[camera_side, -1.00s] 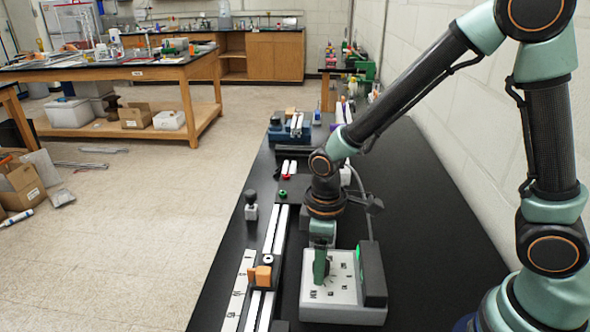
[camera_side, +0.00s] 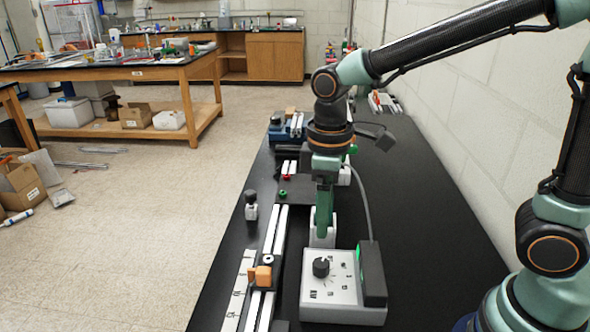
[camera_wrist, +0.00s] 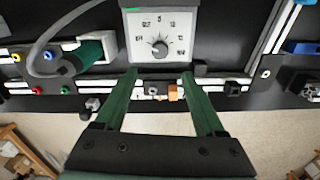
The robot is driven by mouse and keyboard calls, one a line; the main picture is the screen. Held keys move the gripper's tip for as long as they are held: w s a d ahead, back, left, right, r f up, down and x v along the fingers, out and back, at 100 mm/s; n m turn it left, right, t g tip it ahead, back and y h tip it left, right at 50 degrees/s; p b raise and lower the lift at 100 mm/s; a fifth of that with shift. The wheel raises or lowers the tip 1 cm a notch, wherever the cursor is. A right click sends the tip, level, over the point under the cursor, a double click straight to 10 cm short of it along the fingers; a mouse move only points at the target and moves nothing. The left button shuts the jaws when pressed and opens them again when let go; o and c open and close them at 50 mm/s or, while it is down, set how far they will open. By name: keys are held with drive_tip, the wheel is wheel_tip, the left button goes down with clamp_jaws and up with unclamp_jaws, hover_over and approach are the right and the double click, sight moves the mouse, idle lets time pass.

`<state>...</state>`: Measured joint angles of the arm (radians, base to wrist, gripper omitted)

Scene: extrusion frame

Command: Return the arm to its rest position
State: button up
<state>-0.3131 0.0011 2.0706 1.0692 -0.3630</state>
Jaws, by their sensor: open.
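My gripper (camera_side: 323,236) hangs pointing down above the black bench, behind the grey dial box as the side view sees it. In the wrist view its two green fingers (camera_wrist: 160,78) are spread apart with nothing between them. The grey dial box (camera_side: 343,292) has a black knob (camera_side: 320,267) and a green-lit black panel on its right. The box (camera_wrist: 135,40) and its knob (camera_wrist: 160,48) also show in the wrist view, beyond the fingertips and apart from them.
A rail with an orange block (camera_side: 262,275) runs along the bench left of the dial box. A black-topped post (camera_side: 251,206) stands at the left edge. A white holder (camera_side: 331,229) is close around or behind the fingers. A cable loops nearby; a wall is right.

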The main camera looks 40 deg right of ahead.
drive_tip(key=s+d+r+m+t, duration=0.4)
drive_tip(key=d+r+m+t, duration=0.1)
drive_tip(key=d, duration=0.5)
drive_tip(key=shift+d+r+m+t, duration=0.3)
drive_tip(key=shift+r+m, duration=0.55)
drive_tip(key=shift+m, duration=0.55)
